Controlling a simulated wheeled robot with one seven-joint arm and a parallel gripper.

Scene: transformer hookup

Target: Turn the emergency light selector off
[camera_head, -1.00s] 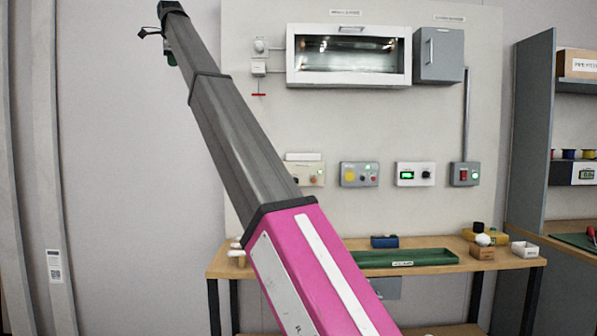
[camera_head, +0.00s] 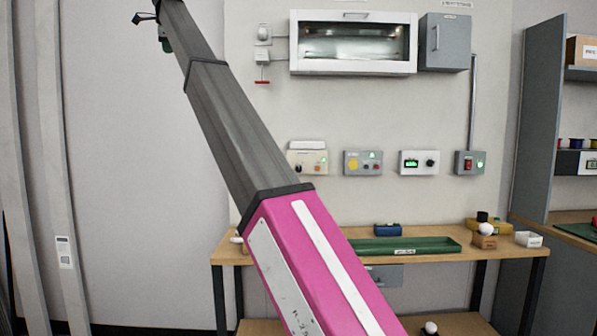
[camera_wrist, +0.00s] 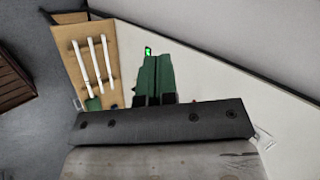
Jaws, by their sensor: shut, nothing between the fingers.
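Several small control boxes sit in a row on the wall in the head view: a beige one (camera_head: 307,162), a grey one with a yellow button (camera_head: 363,162), a white one with a green display (camera_head: 419,162) and a grey one with a red switch (camera_head: 470,162). I cannot tell which bears the emergency light selector; their labels are unreadable. My gripper (camera_wrist: 156,72) shows as two green fingers, shut and empty, in the wrist view. In the head view my arm reaches to the upper left, far from the boxes. A small green-lit spot (camera_wrist: 148,50) shows by the fingertips.
A windowed white cabinet (camera_head: 353,43) and a grey box (camera_head: 445,42) hang above. A wooden bench (camera_head: 500,252) below carries a green tray (camera_head: 405,245), a blue item (camera_head: 387,230) and small boxes. A shelf unit (camera_head: 538,120) stands at right. The left wall is bare.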

